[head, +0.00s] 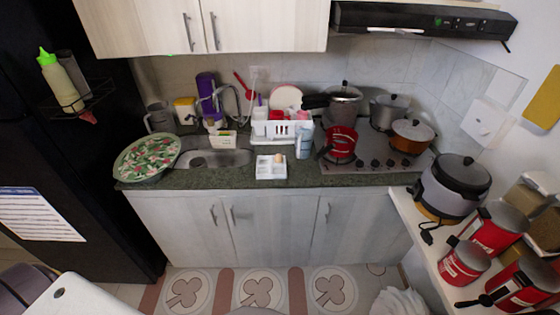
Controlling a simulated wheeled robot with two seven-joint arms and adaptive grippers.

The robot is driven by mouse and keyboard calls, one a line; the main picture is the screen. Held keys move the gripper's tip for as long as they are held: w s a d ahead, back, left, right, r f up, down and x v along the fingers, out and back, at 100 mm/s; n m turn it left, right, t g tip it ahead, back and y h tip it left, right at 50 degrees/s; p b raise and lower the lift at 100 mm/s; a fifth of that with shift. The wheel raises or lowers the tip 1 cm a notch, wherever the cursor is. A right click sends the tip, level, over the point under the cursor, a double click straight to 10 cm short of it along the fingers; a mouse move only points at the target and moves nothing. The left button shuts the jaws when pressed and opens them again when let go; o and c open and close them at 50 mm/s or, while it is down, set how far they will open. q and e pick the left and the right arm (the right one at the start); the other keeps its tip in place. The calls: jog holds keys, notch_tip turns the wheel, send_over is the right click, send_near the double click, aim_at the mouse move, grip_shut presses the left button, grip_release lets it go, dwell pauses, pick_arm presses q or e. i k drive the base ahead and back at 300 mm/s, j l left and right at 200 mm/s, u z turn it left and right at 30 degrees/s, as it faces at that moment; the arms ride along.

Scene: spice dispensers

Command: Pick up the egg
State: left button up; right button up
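A small tan egg (279,158) appears to sit in the back right part of a white tray (270,174). The tray stands on the dark green counter, near its front edge, between the sink and the stove. The egg is very small in the head view, so its exact shape is hard to make out. Neither of my grippers shows in the head view.
A white dish rack (281,130) stands behind the tray, with a light blue cup (304,143) at its right. The sink (215,158) is to the left; the stove (375,150) with pots is to the right. Red canisters (465,262) stand on the right shelf.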

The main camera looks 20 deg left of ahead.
aim_at(278, 159)
jog(key=i+j+z, duration=0.15)
jog(key=j+z, duration=0.3)
jog(key=j, duration=0.45)
jog(key=j+z, duration=0.5)
jog(key=j, duration=0.4)
